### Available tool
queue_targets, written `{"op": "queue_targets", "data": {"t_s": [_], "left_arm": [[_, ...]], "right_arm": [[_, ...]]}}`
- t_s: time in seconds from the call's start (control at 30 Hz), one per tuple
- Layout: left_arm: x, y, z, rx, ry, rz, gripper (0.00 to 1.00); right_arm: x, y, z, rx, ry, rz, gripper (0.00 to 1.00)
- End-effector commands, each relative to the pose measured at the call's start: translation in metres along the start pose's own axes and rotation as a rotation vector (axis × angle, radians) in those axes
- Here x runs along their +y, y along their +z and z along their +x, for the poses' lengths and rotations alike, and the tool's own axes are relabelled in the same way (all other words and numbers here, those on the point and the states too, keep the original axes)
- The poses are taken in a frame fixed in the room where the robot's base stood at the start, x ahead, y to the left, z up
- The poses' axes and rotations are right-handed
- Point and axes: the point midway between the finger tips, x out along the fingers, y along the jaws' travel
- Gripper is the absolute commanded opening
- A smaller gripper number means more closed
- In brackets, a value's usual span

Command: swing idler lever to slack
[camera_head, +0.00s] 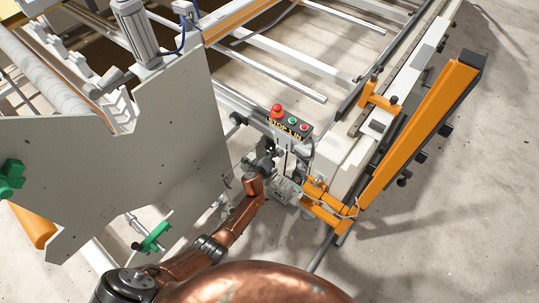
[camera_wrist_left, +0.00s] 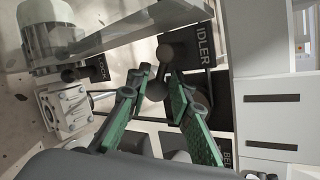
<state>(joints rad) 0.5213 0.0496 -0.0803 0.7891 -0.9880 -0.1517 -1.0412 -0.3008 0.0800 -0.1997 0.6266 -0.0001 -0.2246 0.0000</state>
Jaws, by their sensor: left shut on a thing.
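The idler lever (camera_wrist_left: 157,88) is a dark grey lever with a rounded knob, beside a dark plate marked IDLER (camera_wrist_left: 203,42) in the left wrist view. My left gripper (camera_wrist_left: 160,80) has its green-padded fingers on either side of the knob and is shut on it. In the head view my left gripper (camera_head: 266,160) is small, at the machine's end below the control box, and the lever cannot be made out there. My right gripper is not in view.
A control box (camera_head: 289,123) with a red stop button stands just above the left gripper. A large grey side plate (camera_head: 165,150) is to its left, and an orange bracket (camera_head: 325,203) to its right. In the wrist view a metal block (camera_wrist_left: 67,108) and a LOCK label (camera_wrist_left: 98,69) are at left.

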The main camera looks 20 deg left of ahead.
Motion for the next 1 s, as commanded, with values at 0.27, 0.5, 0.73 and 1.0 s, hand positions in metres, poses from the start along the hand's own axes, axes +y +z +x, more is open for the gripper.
{"op": "queue_targets", "data": {"t_s": [0.27,0.5,0.73,1.0], "left_arm": [[0.0033,-0.0042,-0.0012,0.022,0.005,-0.025,0.0],[0.0037,-0.0052,-0.001,0.025,0.005,-0.028,0.0],[0.0034,-0.0057,-0.001,0.025,0.005,-0.028,0.24],[0.0011,-0.0023,-0.0008,0.021,0.002,-0.027,0.26]], "right_arm": [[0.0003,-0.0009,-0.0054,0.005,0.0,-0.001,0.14],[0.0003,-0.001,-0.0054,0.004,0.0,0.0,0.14],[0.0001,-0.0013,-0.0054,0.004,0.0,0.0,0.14],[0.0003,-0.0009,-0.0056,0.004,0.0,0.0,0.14]]}}
